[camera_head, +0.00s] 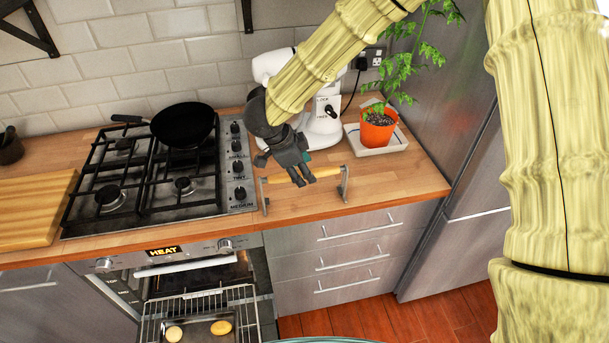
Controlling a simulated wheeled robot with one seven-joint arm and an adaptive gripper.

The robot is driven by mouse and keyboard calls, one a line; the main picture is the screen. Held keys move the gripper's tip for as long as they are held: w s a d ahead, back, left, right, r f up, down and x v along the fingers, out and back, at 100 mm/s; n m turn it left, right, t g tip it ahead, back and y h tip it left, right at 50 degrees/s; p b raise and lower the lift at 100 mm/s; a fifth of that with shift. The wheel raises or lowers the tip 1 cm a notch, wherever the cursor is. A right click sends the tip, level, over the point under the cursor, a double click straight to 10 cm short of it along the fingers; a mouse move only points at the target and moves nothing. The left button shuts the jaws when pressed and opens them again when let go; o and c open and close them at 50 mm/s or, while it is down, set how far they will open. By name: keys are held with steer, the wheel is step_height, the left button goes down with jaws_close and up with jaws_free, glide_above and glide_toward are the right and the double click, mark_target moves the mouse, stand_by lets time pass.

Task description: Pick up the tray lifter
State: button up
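The tray lifter (328,172) has a pale wooden bar handle and a grey metal bracket at each end. It stands on the wooden counter near the front edge, right of the hob. My gripper (306,181) is a dark grey hand reaching down at the middle of the handle, and its fingers hide part of the bar. The view is too small to tell whether the fingers are closed on the handle or only around it.
A white stand mixer (322,118) is close behind my gripper. A potted plant (377,131) sits on a pale tray at right. A gas hob (200,198) with a black pan (184,125) is at left. The oven below is open, its rack (200,305) pulled out.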

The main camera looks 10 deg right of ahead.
steer(key=x, duration=0.2)
steer(key=p+x, duration=0.1)
steer(key=x, duration=0.1)
steer(key=shift+w+a, duration=0.2)
steer(key=shift+a, duration=0.05)
steer(key=shift+s+r, duration=0.15)
steer(key=shift+s, duration=0.05)
steer(key=shift+w, duration=0.1)
jaws_close()
